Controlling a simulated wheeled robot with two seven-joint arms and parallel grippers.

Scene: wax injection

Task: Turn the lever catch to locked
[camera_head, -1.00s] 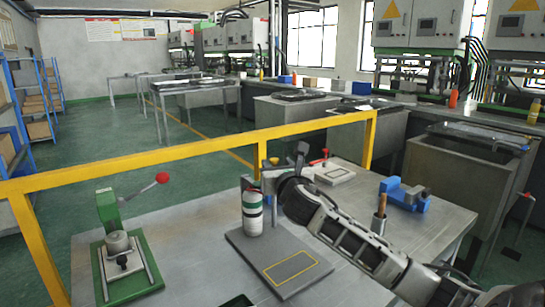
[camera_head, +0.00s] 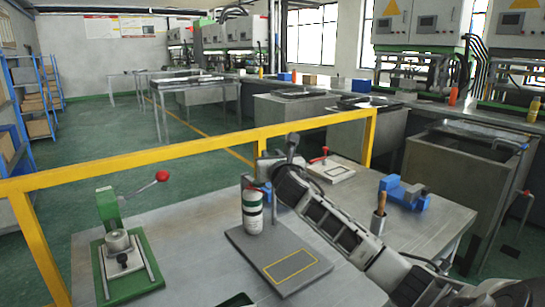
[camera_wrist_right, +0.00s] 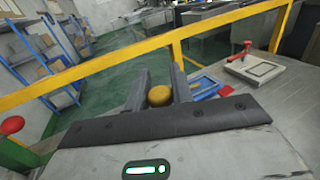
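My right gripper (camera_head: 266,168) reaches over the back of the near table, behind the white-and-green can. In the right wrist view my right gripper's fingers (camera_wrist_right: 160,84) stand apart, with a round yellow knob (camera_wrist_right: 159,96) in the gap between them. I cannot tell whether they touch it. A blue frame with a red part (camera_wrist_right: 206,86) lies just beyond the right finger. The yellow knob may belong to the lever catch, but its arm and base are mostly hidden by my gripper. My left gripper is not in view.
A green press (camera_head: 108,210) stands left. A yellow rail (camera_head: 190,150) runs behind.

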